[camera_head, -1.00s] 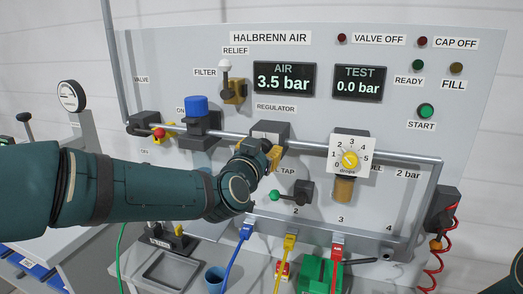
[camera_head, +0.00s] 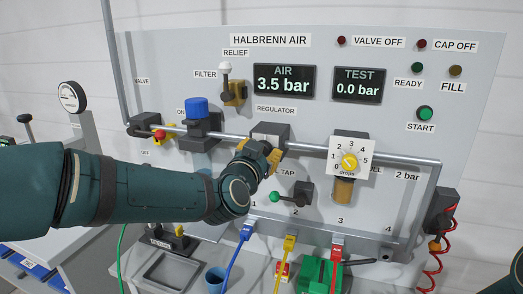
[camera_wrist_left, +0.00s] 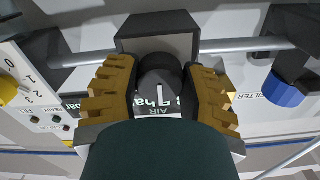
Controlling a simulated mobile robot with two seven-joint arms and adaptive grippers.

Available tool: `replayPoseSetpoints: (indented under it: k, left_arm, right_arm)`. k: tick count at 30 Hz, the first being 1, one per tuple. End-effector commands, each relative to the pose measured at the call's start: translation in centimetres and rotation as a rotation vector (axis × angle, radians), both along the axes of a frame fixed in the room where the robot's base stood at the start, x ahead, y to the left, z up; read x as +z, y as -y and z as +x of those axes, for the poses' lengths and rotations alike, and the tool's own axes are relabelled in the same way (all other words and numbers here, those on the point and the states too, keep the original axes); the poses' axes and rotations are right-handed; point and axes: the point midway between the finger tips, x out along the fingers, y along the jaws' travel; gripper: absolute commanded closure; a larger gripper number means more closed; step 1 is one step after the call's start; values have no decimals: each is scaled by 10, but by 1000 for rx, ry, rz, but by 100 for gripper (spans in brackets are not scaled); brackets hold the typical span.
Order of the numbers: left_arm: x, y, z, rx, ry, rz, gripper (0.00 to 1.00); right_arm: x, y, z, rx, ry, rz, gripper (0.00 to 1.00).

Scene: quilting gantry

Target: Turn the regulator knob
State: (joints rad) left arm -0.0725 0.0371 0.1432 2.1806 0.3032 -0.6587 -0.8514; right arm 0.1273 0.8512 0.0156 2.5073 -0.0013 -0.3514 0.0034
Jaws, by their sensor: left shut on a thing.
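The regulator (camera_head: 270,133) is a dark grey block on the pipe under the REGULATOR label. Its black round knob (camera_wrist_left: 160,82), with a white pointer line, shows in the left wrist view; my gripper hides it in the head view. My left gripper (camera_head: 266,153) is at the front of the regulator, its yellow-brown fingers shut on both sides of the knob. The AIR display (camera_head: 284,79) reads 3.5 bar. My right gripper is out of view; only a dark bit of that arm shows at the lower right corner.
A blue-capped filter (camera_head: 196,108) stands on the pipe to the left. A drops dial (camera_head: 350,160) with a yellow knob sits to the right. A green-knobbed tap (camera_head: 292,194) is just below right of my gripper. Coloured hoses plug in below.

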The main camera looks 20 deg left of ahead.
Motion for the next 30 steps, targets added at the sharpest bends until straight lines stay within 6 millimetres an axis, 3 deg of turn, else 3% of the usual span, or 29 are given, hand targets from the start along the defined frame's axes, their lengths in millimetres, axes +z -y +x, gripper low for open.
replayPoseSetpoints:
  k: [12,30]
  left_arm:
    - [2,0,0,-1,10,354,93]
    - [2,-1,0,0,31,918,93]
  right_arm:
    - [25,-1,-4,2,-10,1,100]
    - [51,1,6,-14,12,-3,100]
